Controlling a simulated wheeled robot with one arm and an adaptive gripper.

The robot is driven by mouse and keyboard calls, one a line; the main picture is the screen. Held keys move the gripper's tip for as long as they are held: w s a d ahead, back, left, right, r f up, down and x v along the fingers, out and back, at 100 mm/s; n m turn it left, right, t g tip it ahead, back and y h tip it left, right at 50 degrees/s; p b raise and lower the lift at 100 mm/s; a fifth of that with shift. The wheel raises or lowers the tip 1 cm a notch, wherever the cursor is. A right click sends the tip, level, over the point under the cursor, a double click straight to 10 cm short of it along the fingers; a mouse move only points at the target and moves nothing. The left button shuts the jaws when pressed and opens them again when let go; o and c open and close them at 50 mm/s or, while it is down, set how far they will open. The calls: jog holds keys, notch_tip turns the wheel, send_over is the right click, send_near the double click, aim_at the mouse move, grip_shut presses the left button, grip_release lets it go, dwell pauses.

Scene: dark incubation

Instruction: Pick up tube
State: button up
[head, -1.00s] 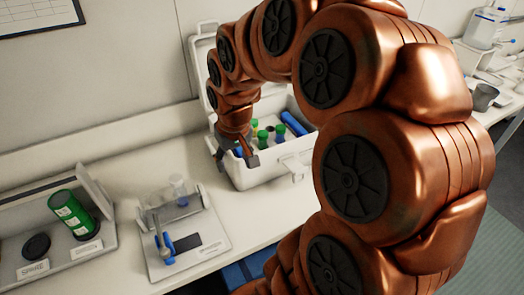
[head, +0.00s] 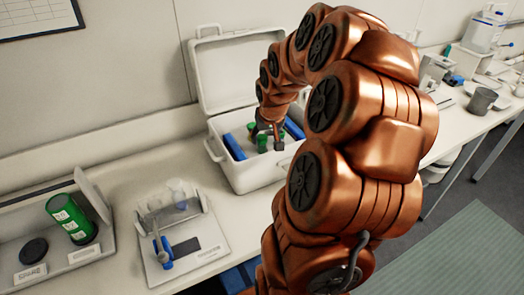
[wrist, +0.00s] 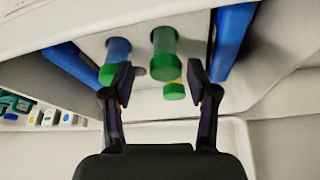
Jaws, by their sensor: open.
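Capped tubes stand in the open white cooler box (head: 255,180). In the wrist view I see a blue tube with a green cap (wrist: 115,62) and a green tube (wrist: 165,48). Another green cap (wrist: 174,92), with a bit of yellow behind it, shows between my fingers. Green caps (head: 262,143) also show in the head view. My gripper (wrist: 160,85) is open and empty, its fingers on either side of the green caps. In the head view, my gripper (head: 270,137) is over the box interior and partly hides the tubes.
Blue packs line the box, one at the left (head: 235,146) and one at the right (wrist: 232,40). The raised lid (head: 235,75) stands behind. Left of the box are a small device (head: 180,240) and a tray with a green canister (head: 70,218).

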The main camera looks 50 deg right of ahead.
aim_at(262, 137)
jog(key=shift+w+p+x, duration=0.25)
jog(key=shift+p+x, duration=0.75)
jog(key=shift+x, duration=0.45)
jog(key=shift+p+x, duration=0.3)
jog(key=shift+x, duration=0.55)
jog(key=shift+a, duration=0.15)
jog(key=shift+c, duration=0.2)
grip_shut()
